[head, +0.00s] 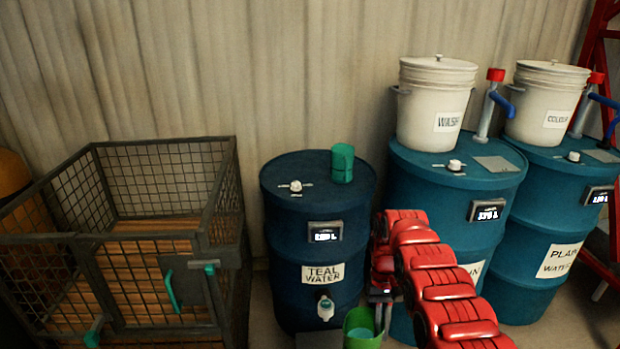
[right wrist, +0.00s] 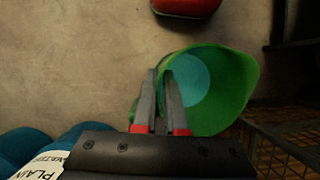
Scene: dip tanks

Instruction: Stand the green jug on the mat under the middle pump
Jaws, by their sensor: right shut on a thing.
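The green jug (head: 361,335) is low in the head view, in front of the drums, with teal liquid inside. In the right wrist view the jug (right wrist: 238,88) is seen from above, mouth open. My right gripper (head: 382,298) is shut on the jug at its side; its fingers (right wrist: 161,85) cover the grasped part. The middle pump (head: 490,108) has a red top and blue handle and stands on the middle blue drum. A flat grey patch (head: 494,164), perhaps the mat, lies on that drum's top before the pump. My left gripper is not in view.
A dark blue TEAL WATER drum (head: 285,225) with a tap (head: 325,308) stands left, a green cylinder (head: 342,163) on top. White buckets (head: 425,110) stand on the other drums. A mesh cage (head: 165,165) is at left. A red ladder (head: 592,215) is at right.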

